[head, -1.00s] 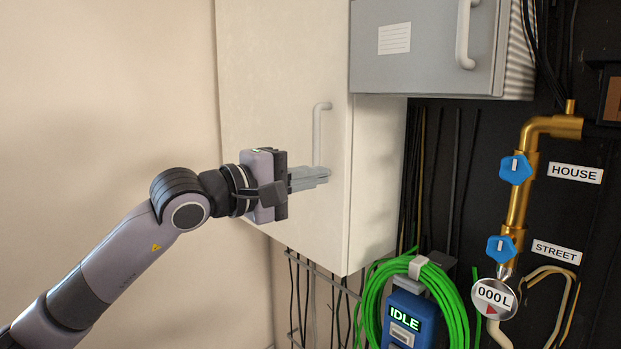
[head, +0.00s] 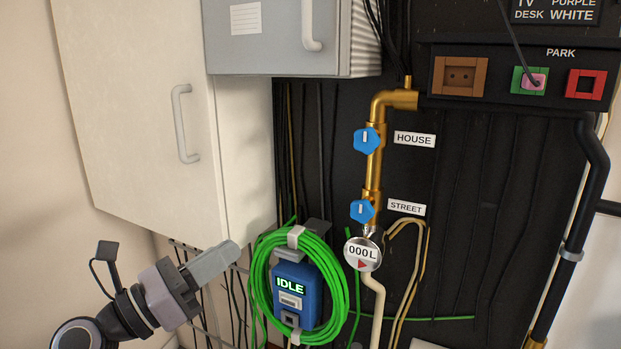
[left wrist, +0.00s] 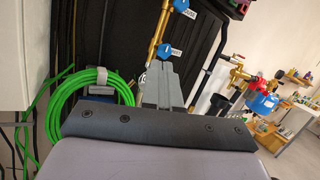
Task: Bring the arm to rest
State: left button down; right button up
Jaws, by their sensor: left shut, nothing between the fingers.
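My left gripper (head: 232,252) is at the lower left of the head view, shut and empty. Its fingers point up and right, below the white cabinet (head: 130,100) and left of the coiled green hose (head: 262,290) in the picture. Whether it is close to the hose in depth is hard to tell. In the left wrist view the closed grey fingers (left wrist: 160,85) point at the dark panel with the brass pipe (left wrist: 160,30). My right gripper is not in view.
A blue box reading IDLE (head: 296,312) sits inside the hose coil. A brass pipe (head: 375,165) carries blue HOUSE (head: 366,139) and STREET (head: 362,211) valves, with a round 000L gauge (head: 362,254) below. A grey box (head: 270,45) hangs above. A bench stands right in the wrist view.

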pick_arm(q)
jog(key=s+a+f+n+t+y+p, duration=0.15)
jog(key=f+n+y, duration=0.25)
jog(key=f+n, duration=0.45)
jog(key=s+a+f+n+t+y, duration=0.1)
jog(key=s+a+f+n+y, duration=0.3)
jog(key=n, duration=0.7)
jog(key=s+a+f+n+t+y+p, duration=0.1)
jog(key=f+n+y, duration=0.2)
jog(key=f+n, duration=0.55)
jog(key=s+f+n+g+y+p, duration=0.1)
jog(key=s+f+n+g, duration=0.5)
jog(key=s+f+n, duration=0.7)
jog(key=shift+s+a+f+n+y+p, duration=0.2)
jog(key=shift+s+a+n+y+p, duration=0.25)
jog(key=shift+s+y, duration=0.35)
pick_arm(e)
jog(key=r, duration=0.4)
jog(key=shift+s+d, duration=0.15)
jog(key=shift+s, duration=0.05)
pick_arm(q)
jog(key=shift+w+r+g, duration=0.15)
jog(key=shift+g, duration=0.1)
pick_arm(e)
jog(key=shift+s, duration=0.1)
